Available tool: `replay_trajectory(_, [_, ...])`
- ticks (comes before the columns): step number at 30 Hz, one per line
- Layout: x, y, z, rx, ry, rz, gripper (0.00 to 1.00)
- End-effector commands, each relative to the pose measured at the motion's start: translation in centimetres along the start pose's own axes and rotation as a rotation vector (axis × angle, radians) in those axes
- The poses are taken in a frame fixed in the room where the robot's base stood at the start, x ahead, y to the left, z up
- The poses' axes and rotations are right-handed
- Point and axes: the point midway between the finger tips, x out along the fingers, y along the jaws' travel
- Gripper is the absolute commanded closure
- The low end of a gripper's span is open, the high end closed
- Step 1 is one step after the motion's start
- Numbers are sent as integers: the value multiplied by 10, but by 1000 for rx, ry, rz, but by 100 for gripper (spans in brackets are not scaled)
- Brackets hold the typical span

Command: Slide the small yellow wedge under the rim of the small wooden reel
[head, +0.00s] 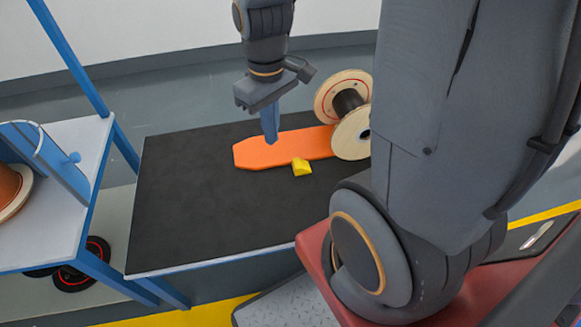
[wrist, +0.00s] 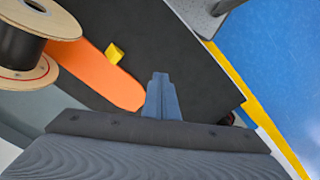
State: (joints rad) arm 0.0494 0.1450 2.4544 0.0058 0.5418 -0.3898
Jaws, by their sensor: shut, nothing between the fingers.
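The small yellow wedge (head: 302,167) lies on the dark table top, against the near edge of an orange board. It also shows in the wrist view (wrist: 114,53). The small wooden reel (head: 352,133), with black cable on its core, lies on its side at the right end of the orange board; its right part is hidden behind my arm. In the wrist view the reel (wrist: 37,43) is at the upper left, cut by the frame. The wedge is apart from the reel's rim. My gripper (head: 271,139) is shut and empty, pointing down over the board's left part, left of the wedge.
The orange board (head: 262,154) lies flat on the black mat (head: 190,200), which is clear on its left and near side. A blue-framed bench (head: 70,150) with an orange spool (head: 10,190) stands at the left.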

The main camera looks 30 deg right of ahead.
Motion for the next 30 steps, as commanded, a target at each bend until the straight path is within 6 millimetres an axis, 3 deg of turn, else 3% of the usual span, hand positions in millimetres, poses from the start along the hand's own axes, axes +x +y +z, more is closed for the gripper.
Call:
replay_trajectory(1, [31, 14, -16, -90, -5, -2, 100])
replay_trajectory(6, [100, 55, -56, -436, -5, -2, 100])
replay_trajectory(12, [160, 91, -84, -740, -4, -1, 100])
replay_trajectory(17, [179, 102, -92, -851, -3, 2, 100])
replay_trajectory(23, [196, 103, -92, -868, -4, -1, 100])
replay_trajectory(30, [241, 103, -92, -866, -5, -2, 100])
